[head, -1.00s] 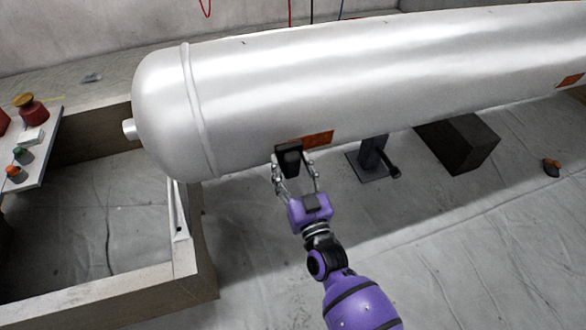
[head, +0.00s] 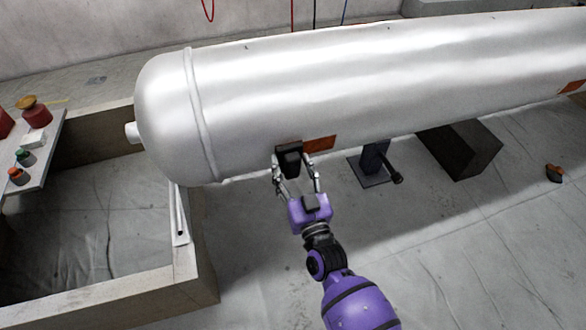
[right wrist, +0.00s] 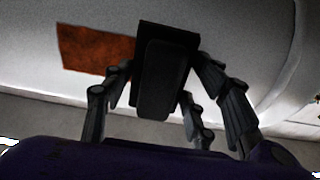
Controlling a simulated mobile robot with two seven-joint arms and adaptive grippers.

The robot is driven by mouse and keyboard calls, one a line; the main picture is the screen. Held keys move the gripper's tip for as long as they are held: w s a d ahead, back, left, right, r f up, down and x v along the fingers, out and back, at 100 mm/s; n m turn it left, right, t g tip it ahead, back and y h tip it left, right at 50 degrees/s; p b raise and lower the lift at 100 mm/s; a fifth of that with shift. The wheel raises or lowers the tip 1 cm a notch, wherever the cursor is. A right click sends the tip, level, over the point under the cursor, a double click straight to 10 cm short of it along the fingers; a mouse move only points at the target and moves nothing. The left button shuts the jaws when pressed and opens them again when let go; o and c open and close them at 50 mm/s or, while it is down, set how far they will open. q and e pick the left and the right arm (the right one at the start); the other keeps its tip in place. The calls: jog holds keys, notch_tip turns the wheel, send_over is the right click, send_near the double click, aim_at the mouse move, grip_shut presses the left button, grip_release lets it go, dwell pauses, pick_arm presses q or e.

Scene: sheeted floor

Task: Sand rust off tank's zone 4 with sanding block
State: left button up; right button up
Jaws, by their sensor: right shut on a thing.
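The silver-white tank (head: 380,75) lies lengthwise across the head view. A rust-brown rectangular patch (head: 320,144) is low on its near side; it also shows in the right wrist view (right wrist: 92,50). Another patch (head: 573,87) is at the far right of the tank. My right gripper (head: 296,172) is shut on the dark sanding block (head: 289,157), which is at the tank's lower side by the left end of the nearer patch. The block shows large in the right wrist view (right wrist: 163,75) and hides part of the tank. Whether it touches the tank is unclear. My left gripper is not in view.
A low walled frame (head: 195,270) stands at left, with a small table (head: 40,150) of coloured containers above it. A dark block (head: 462,150) and a stand (head: 372,165) are under the tank. A small orange-brown object (head: 554,173) lies on the floor at right.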

jog(key=shift+w+a, duration=0.1)
jog(key=shift+w, duration=0.25)
